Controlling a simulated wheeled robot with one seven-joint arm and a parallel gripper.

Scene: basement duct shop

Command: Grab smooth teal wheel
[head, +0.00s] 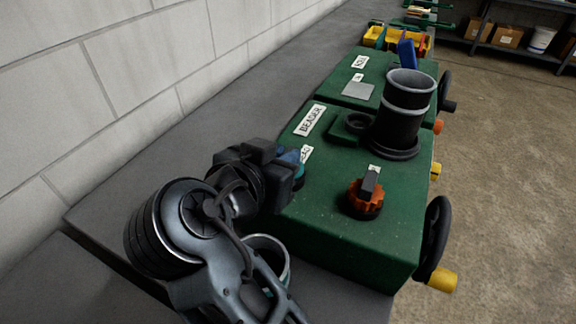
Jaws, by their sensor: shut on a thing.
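The smooth teal wheel (299,171) sits at the left edge of the green machine's top, next to a small label, in the head view. Only a small teal part of it shows; my gripper hides the rest. My gripper (288,174) reaches in from the left and is shut on the teal wheel. I cannot see the fingertips clearly from this side.
The green box marked BEADER (330,215) carries an orange ridged knob (365,197) and a dark metal cylinder (402,115). A black handwheel with a yellow grip (440,279) is on its right side. A second green box (335,75) stands behind. A block wall (110,90) runs along the left.

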